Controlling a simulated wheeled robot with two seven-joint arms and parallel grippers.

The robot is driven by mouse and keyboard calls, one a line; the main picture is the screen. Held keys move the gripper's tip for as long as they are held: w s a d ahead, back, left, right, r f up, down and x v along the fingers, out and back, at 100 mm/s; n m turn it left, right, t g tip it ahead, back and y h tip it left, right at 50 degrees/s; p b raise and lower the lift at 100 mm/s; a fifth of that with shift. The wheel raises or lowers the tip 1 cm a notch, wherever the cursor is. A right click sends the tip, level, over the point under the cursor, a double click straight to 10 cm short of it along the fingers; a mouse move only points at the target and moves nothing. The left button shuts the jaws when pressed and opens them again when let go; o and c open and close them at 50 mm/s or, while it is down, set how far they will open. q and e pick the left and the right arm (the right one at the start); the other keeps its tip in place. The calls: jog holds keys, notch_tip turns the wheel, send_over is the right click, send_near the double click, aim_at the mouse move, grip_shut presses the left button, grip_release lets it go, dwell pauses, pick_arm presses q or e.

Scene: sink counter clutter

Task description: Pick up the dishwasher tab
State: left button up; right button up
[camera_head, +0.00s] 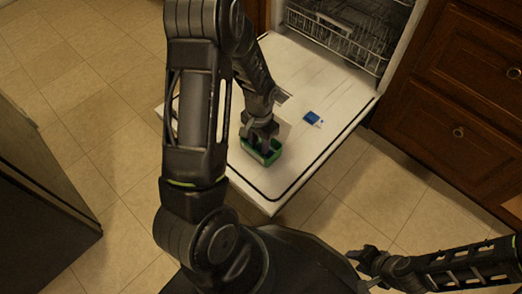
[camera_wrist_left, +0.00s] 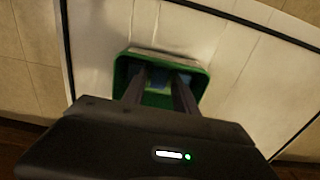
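A green open-topped box (camera_head: 274,158) sits on the lowered dishwasher door. It also shows in the left wrist view (camera_wrist_left: 120,76). My left gripper (camera_head: 266,150) points down into the box. In the left wrist view its two fingers (camera_wrist_left: 160,90) stand apart inside the box. A blue patch (camera_wrist_left: 180,78) shows between them low in the box, partly hidden by the fingers; I cannot tell whether they touch it. A small blue and white piece, possibly a dishwasher tab (camera_head: 313,118), lies on the door right of the box. My right gripper (camera_head: 364,265) is at the lower right, far from both.
The dishwasher door (camera_head: 335,88) is folded down flat, with a wire rack (camera_head: 345,38) inside the machine behind it. Brown wooden drawers (camera_head: 455,100) stand at the right. A dark cabinet (camera_head: 45,195) stands at the left. Tiled floor lies around the door.

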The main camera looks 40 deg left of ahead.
pick_arm(q)
jog(key=shift+s+f, duration=0.15)
jog(key=shift+f, duration=0.9)
jog(key=shift+r, duration=0.25)
grip_shut()
